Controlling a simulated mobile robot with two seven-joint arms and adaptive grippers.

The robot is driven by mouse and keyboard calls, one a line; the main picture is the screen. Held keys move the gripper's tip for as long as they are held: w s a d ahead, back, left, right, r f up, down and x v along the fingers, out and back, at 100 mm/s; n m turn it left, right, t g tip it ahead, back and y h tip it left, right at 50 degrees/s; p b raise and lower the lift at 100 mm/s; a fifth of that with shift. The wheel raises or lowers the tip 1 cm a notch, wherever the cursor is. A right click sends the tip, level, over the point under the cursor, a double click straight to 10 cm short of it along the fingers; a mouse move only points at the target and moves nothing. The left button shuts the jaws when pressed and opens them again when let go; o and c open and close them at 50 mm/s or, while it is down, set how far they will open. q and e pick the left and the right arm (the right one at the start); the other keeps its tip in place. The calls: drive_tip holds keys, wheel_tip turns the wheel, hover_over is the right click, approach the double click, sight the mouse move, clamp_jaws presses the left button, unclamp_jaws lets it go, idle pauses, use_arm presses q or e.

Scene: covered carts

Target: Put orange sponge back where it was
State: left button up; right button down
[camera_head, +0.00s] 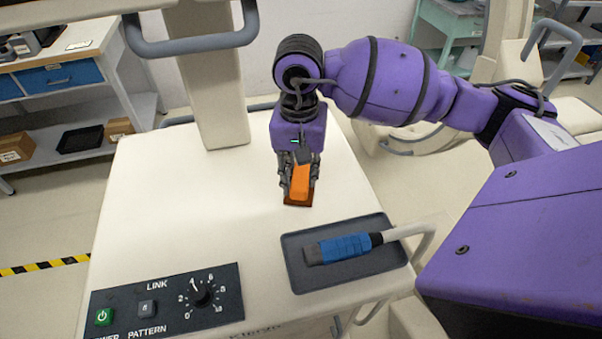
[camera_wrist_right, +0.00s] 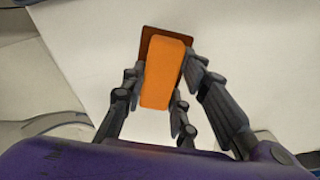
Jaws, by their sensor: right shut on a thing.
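The orange sponge (camera_head: 300,181) is a small upright-looking block at the middle of the white cart top (camera_head: 160,200). My right gripper (camera_head: 300,185) is shut on it, with its fingers on both sides. In the right wrist view the sponge (camera_wrist_right: 168,75) lies between the fingers of the right gripper (camera_wrist_right: 168,85). A dark brown patch (camera_wrist_right: 146,45) shows around and beyond the sponge; whether the sponge touches it I cannot tell. My left gripper is not in view.
A dark tray (camera_head: 300,275) holding a blue-gripped tool (camera_head: 343,247) lies to the right front on the cart. A control panel (camera_head: 168,302) with a knob fills the front left. A beige column (camera_head: 208,80) stands at the back. The cart's left-middle top is bare.

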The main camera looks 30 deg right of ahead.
sight(300, 176)
drive_tip(key=shift+f, duration=0.25)
drive_tip(key=shift+f, duration=0.15)
drive_tip(key=c, duration=1.4)
unclamp_jaws()
wheel_tip(300, 176, up, 12)
drive_tip(key=shift+r+b, duration=0.2)
drive_tip(key=shift+b, duration=0.1)
drive_tip(key=shift+s+f, duration=0.1)
